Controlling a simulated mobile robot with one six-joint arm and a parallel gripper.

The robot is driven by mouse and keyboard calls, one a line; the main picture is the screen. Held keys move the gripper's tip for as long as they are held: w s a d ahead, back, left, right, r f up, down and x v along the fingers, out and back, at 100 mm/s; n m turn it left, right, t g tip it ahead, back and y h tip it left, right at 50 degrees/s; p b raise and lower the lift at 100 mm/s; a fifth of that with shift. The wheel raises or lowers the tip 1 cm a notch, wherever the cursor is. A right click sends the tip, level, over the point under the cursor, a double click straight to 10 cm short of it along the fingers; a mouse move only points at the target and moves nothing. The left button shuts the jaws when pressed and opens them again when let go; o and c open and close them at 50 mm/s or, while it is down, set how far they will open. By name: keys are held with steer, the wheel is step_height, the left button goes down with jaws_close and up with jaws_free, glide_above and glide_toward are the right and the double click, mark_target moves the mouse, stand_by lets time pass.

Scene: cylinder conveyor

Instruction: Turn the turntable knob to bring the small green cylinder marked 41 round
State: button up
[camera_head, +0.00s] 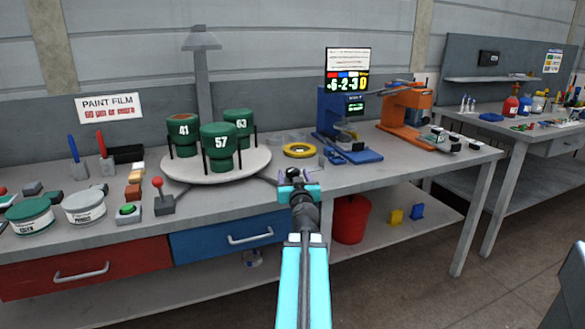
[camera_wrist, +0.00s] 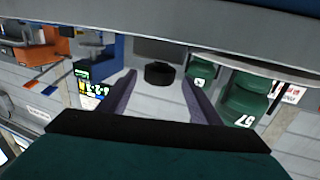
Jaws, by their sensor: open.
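The green cylinder marked 41 (camera_head: 184,135) stands upright at the back left of the round pale turntable (camera_head: 200,180). Green cylinders marked 57 (camera_head: 220,150) and 63 (camera_head: 238,128) stand at its front and back right. The wrist view, upside down, shows the 57 cylinder (camera_wrist: 243,105) and part of another at right; the 41 mark is not seen there. My gripper (camera_head: 302,174) is open, right of the turntable near the bench's front edge. In the wrist view a dark round knob-like piece (camera_wrist: 160,73) appears between my fingers (camera_wrist: 160,97), apart from them.
A yellow ring (camera_head: 299,151), a blue device (camera_head: 342,125) and an orange device (camera_head: 405,112) stand right of the turntable. A red-knobbed lever (camera_head: 158,184) and paint tins (camera_head: 85,206) are at left. A red bucket (camera_head: 351,220) sits below.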

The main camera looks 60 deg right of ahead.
mark_target(293, 175)
steer(key=shift+w+d+r+p, duration=0.15)
steer(key=shift+d+p, duration=0.1)
steer(key=shift+p, duration=0.25)
steer(key=shift+w+d+f, duration=0.2)
steer(key=shift+d, duration=0.1)
steer(key=shift+x, duration=1.05)
steer(key=c, duration=1)
steer(key=shift+c, duration=0.2)
